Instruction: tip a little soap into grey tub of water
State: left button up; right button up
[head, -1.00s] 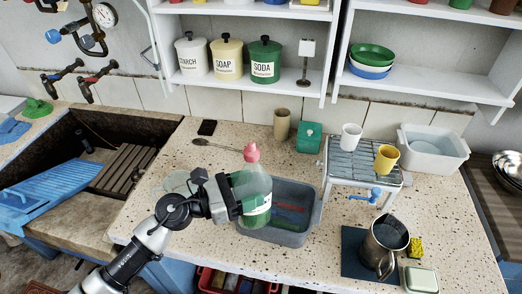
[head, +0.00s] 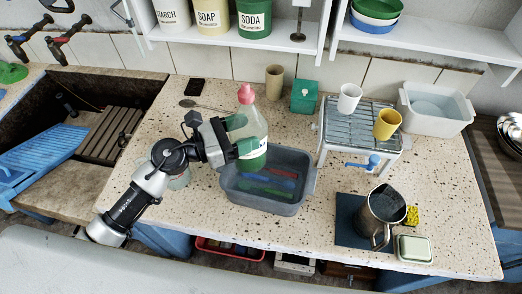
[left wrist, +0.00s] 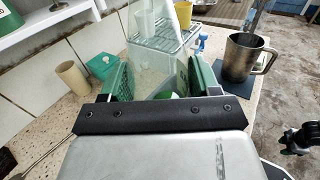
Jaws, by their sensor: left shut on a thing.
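My left gripper (head: 236,137) is shut around a clear bottle (head: 254,128) with green liquid and a pink cap. The bottle stands upright in its grip. In the head view it overlaps the back left rim of the grey tub (head: 268,207); its height above the rim is hard to judge. The tub holds water with blue, red and green strips showing in it. In the left wrist view the green finger pads (left wrist: 208,79) press on both sides of the bottle (left wrist: 160,80), which hides the tub. My right gripper's fingers do not show.
Right of the tub a wire rack (head: 352,125) bears a white cup (head: 349,98) and a yellow cup (head: 387,124). A metal jug (head: 381,212) stands on a dark mat near a soap dish (head: 414,248). A green box (head: 304,97) and beige cup (head: 275,78) stand behind.

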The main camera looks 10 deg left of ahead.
pick_arm(q)
jog(key=shift+a+r, duration=0.15)
jog(key=shift+w+a+m, duration=0.4)
jog(key=shift+a+m, duration=0.2)
jog(key=shift+m, duration=0.3)
jog(key=shift+w+a+r+m+y, duration=0.1)
jog(key=shift+w+a+m+y, duration=0.3)
jog(key=shift+a+m+y, duration=0.15)
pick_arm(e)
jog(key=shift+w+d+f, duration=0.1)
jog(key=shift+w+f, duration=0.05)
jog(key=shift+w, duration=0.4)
pick_arm(q)
jog(key=shift+w+a+m+g, duration=0.1)
jog(key=shift+m+g, duration=0.15)
jog(key=shift+g, duration=0.05)
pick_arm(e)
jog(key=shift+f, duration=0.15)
pick_arm(q)
jog(key=shift+w+a+f+m+y+b, duration=0.25)
jog(key=shift+w+a+m+y+b, duration=0.25)
jog(key=shift+m+b, duration=0.25)
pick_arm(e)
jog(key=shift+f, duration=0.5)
pick_arm(q)
jog(key=shift+s, duration=0.1)
jog(key=shift+a, duration=0.1)
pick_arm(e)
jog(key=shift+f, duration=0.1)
